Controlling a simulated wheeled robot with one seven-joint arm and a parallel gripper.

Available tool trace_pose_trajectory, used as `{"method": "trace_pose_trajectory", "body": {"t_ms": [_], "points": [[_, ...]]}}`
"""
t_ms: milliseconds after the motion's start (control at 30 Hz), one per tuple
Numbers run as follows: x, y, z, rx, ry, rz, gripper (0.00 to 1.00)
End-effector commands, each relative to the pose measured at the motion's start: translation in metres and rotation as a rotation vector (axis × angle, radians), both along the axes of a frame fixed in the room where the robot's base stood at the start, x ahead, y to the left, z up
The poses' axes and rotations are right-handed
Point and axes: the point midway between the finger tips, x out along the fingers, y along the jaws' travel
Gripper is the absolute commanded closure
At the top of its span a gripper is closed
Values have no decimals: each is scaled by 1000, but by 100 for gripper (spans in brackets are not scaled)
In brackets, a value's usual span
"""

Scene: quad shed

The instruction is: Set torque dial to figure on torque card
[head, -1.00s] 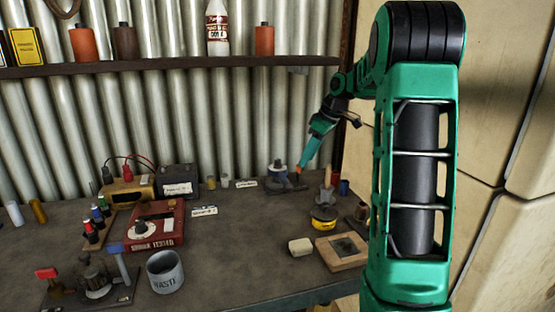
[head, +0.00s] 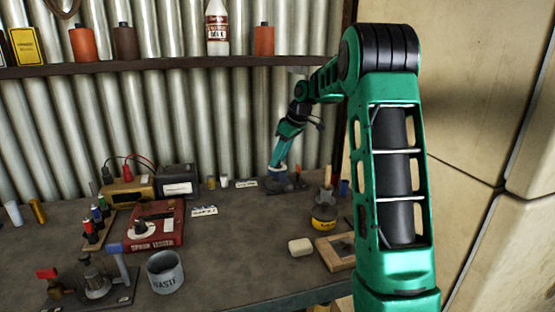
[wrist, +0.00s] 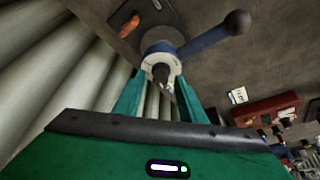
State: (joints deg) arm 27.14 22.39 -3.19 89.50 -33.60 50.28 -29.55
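A device with a round pale dial-like collar and a dark centre stub (wrist: 160,72) stands on a dark base plate at the back of the bench. A blue lever with a dark ball end (wrist: 236,22) reaches out from it. In the head view my gripper (head: 278,182) points down over this device and hides most of it. In the wrist view my green fingers (wrist: 157,88) are apart, with their tips close to the collar and the stub between them; contact cannot be told. A small white card (head: 247,183) lies left of the device; its print is unreadable.
Another small card (head: 204,211) lies beside a red tester box (head: 155,226). A yellow-and-dark pot (head: 323,219), a pale block (head: 300,246) and a wooden tray (head: 329,256) stand at the right. A waste tin (head: 165,272) is in front. The bench middle is clear.

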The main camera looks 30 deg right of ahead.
Motion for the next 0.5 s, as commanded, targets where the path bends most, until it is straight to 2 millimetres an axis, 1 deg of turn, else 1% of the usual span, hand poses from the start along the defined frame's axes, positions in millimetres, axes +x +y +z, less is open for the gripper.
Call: {"method": "trace_pose_trajectory", "body": {"t_ms": [133,167,200,300,500], "points": [[0,0,0,0,0,0,63],[0,0,0,0,0,0,67],[0,0,0,0,0,0,77],[0,0,0,0,0,0,100],[0,0,0,0,0,-4,100]]}}
